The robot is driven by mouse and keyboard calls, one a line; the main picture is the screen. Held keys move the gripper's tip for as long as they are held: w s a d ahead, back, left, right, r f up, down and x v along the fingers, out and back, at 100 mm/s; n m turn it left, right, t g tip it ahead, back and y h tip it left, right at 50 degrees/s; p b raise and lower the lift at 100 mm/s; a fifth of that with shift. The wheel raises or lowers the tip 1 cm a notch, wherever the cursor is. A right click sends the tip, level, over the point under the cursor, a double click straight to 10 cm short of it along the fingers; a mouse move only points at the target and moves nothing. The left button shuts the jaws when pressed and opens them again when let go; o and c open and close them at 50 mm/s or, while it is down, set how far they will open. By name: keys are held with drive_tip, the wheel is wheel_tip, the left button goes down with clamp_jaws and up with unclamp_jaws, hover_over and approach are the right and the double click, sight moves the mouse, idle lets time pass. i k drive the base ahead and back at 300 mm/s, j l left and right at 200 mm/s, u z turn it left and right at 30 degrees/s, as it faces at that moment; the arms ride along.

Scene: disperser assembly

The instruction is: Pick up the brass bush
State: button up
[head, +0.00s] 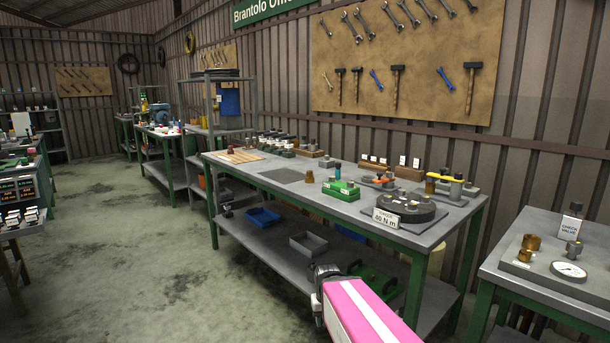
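Several small brass-coloured parts are in view, and I cannot tell for certain which one is the brass bush. A wide, short brass cylinder (531,242) stands on the right-hand bench, with a smaller brass piece (524,255) in front of it. On the long middle bench, a brass cylinder (430,185) stands by the round dark fixture, and a small brownish-brass piece (310,177) stands near the green block. My pink arm shows at the bottom centre, low in front of the middle bench and apart from these parts. My gripper's fingers cannot be seen.
The middle bench (285,176) carries a green block (341,190), a round dark fixture (405,207) and a "80 N·m" sign (386,218). Its lower shelf holds a blue bin (262,217) and a grey bin (308,244). A gauge (569,270) lies on the right-hand bench (505,290).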

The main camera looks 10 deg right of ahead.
sight(309, 178)
drive_tip(key=i+j+z, duration=0.25)
drive_tip(key=i+j, duration=0.2)
drive_tip(key=j, duration=0.15)
drive_tip(key=i+j+z, duration=0.25)
drive_tip(key=j, duration=0.4)
drive_tip(key=i+j+z, duration=0.15)
drive_tip(key=i+j, duration=0.15)
drive_tip(key=i+j+z, duration=0.15)
drive_tip(key=j, duration=0.3)
